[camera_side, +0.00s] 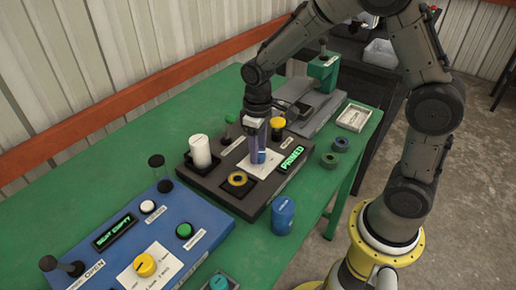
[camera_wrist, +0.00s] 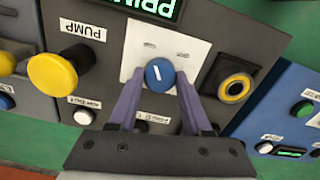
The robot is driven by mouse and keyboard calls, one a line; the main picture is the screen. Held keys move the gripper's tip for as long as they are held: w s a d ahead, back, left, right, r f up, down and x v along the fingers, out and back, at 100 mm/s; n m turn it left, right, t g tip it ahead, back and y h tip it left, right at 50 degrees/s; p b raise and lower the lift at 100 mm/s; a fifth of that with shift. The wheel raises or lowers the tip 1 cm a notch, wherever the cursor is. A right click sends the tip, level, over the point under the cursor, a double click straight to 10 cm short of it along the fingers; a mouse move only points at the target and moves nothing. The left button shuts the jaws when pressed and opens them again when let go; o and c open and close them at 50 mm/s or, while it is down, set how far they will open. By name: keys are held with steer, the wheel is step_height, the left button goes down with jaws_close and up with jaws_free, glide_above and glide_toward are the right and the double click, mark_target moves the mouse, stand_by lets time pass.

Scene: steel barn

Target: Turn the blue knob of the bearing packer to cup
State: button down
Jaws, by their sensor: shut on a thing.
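The bearing packer (camera_side: 225,199) is a dark box on the green table, with a green lit display (camera_side: 291,157) that reads PRIMED. Its blue knob (camera_wrist: 159,75) sits on a white plate (camera_wrist: 190,45) and carries a short white pointer line. In the wrist view the line looks close to upright, slightly tilted. The plate's marks are too small to read. My gripper (camera_wrist: 160,78) points down at the plate with one finger on each side of the knob, shut on it. In the side view my gripper (camera_side: 261,158) stands over the plate and mostly hides the knob.
A yellow PUMP button (camera_wrist: 58,72) and a yellow ring in a square recess (camera_side: 237,179) flank the plate. A white cylinder (camera_side: 201,151) stands at the packer's back left. A blue panel (camera_side: 185,215), a blue can (camera_side: 283,216) and dark rings (camera_side: 329,160) are nearby.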

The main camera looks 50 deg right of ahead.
steer(key=shift+r+n, duration=0.1)
steer(key=shift+n, duration=0.3)
steer(key=shift+c, duration=1.7)
jaws_free()
step_height(320, 180, up, 14)
